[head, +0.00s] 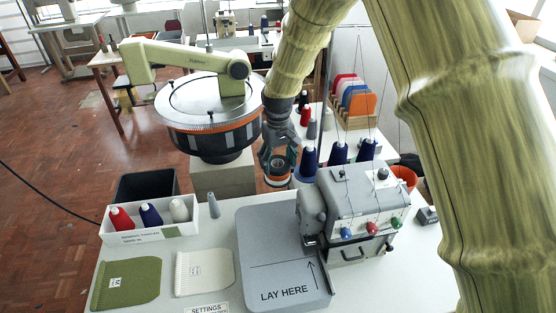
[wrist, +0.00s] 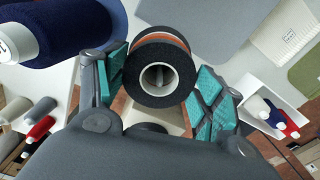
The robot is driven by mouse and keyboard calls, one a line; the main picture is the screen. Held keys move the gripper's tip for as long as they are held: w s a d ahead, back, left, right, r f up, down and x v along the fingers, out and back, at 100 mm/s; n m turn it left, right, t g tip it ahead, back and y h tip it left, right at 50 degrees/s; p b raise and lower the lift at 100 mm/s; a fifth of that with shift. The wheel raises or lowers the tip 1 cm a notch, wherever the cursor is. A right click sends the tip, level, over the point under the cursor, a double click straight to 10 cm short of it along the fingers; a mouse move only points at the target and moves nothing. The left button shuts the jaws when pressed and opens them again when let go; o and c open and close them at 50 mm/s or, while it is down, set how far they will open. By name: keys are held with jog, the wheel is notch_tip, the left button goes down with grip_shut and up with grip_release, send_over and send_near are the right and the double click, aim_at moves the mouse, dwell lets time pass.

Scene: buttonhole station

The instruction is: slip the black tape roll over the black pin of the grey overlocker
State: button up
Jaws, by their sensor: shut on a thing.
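My gripper (head: 279,160) hangs over the back of the table, left of the grey overlocker (head: 345,204). Its teal-padded fingers are shut on the black tape roll (head: 277,181). In the wrist view the roll (wrist: 148,55) sits between the finger pads, its round black face and pale hollow core towards the camera. An orange-brown band shows behind that face. The overlocker is a grey box with red, blue and green knobs. A short dark stub (head: 383,173) stands on its top; I cannot tell whether it is the black pin. The roll is apart from the machine.
Several navy cones (head: 308,161) stand behind the overlocker; one navy cone (wrist: 70,28) is close in the wrist view. A round drum machine (head: 208,125) stands left of my gripper. A grey LAY HERE plate (head: 275,245) lies bare in front. A cone tray (head: 150,232) is left.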

jog(key=o, duration=1)
jog(key=shift+r, duration=0.1)
notch_tip(320, 180, up, 12)
jog(key=shift+f, duration=0.1)
dwell(0.4)
